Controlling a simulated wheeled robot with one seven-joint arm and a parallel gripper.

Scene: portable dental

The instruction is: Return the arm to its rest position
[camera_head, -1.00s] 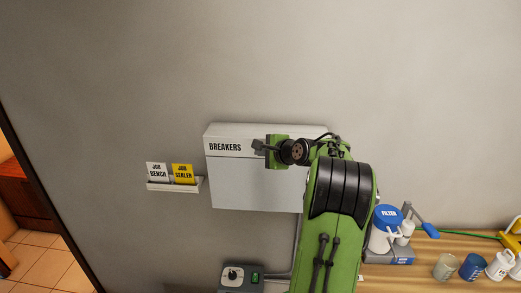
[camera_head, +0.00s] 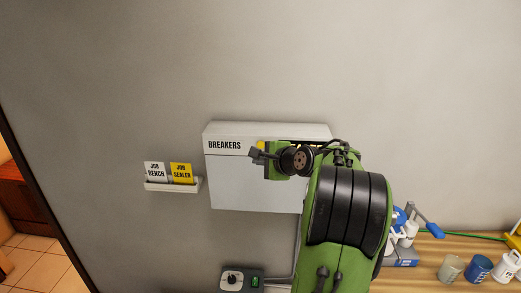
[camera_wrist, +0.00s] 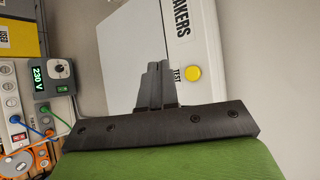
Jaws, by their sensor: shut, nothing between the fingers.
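My green arm rises in front of the white breaker box (camera_head: 245,185), labelled BREAKERS, on the grey wall. My gripper (camera_head: 254,154) is at the box's upper part, pointing left in the head view, and a bit of yellow shows just above it. In the wrist view my gripper (camera_wrist: 153,68) has its dark fingers together with nothing between them. The breaker box (camera_wrist: 190,30) is beyond and to the right of the fingers there, with a yellow round TEST button (camera_wrist: 192,72) on it. I cannot tell the exact gap between gripper and box.
A control box with a knob (camera_head: 233,279) is below. The wooden bench (camera_head: 430,268) at right carries cups and bottles. A 230 V meter (camera_wrist: 52,78) stands left in the wrist view.

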